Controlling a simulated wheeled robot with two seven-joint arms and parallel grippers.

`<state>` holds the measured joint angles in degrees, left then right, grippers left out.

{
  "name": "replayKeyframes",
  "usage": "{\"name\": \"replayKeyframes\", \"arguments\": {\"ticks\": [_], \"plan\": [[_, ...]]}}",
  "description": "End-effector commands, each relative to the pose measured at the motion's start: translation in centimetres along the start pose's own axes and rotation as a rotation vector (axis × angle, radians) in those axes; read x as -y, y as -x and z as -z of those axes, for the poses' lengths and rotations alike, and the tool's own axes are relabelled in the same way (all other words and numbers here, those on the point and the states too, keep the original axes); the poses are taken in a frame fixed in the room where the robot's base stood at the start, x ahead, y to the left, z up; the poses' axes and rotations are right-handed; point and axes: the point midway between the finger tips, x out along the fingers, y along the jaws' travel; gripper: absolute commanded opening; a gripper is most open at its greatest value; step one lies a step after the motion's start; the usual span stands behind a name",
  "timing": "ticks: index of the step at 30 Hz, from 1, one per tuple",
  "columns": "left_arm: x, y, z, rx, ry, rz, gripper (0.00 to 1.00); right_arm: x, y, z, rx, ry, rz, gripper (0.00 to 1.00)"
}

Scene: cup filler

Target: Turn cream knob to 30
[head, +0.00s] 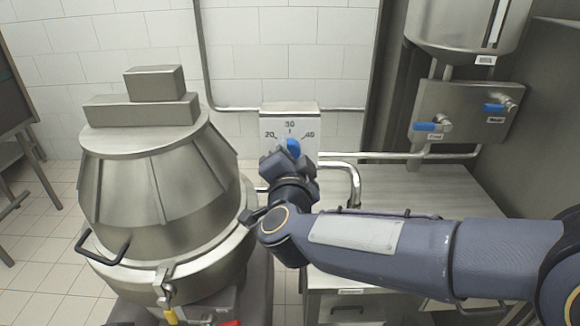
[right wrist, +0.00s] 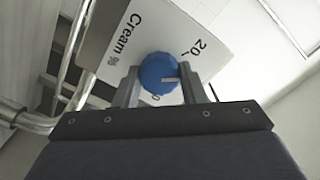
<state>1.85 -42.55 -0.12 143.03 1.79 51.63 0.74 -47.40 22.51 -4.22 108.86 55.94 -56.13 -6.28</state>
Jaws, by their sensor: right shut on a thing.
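The blue cream knob (head: 293,147) sits on a pale panel (head: 270,128) marked 20, 30 and 40. In the right wrist view the knob (right wrist: 159,71) is beside the words "Cream %" and the 20. Its white mark lies right of its middle, pointing roughly right, between the 20 tick and a partly hidden number below. In the head view the mark cannot be made out. My right gripper (head: 289,158) is shut on the knob, with one finger on either side in the wrist view (right wrist: 162,88). My left gripper is not in view.
A large metal vessel (head: 165,220) with a side handle stands left of my right arm. A steel counter (head: 420,190) lies behind the arm. A tank panel with two blue taps (head: 460,115) is at the upper right. Pipes (head: 350,170) run beside the knob panel.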

Motion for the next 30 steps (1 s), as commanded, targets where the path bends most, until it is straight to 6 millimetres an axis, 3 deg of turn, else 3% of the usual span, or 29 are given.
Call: {"name": "replayKeyframes", "arguments": {"ticks": [6,18,30], "plan": [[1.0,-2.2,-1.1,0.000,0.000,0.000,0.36,-0.4,0.0,-0.3,-0.001,-0.209,0.000,0.14],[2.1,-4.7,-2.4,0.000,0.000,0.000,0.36,-0.3,0.0,-0.2,0.000,-0.526,-0.001,0.14],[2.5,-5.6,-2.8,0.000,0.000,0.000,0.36,-0.2,0.0,-0.1,0.000,-0.667,-0.002,0.14]]}}
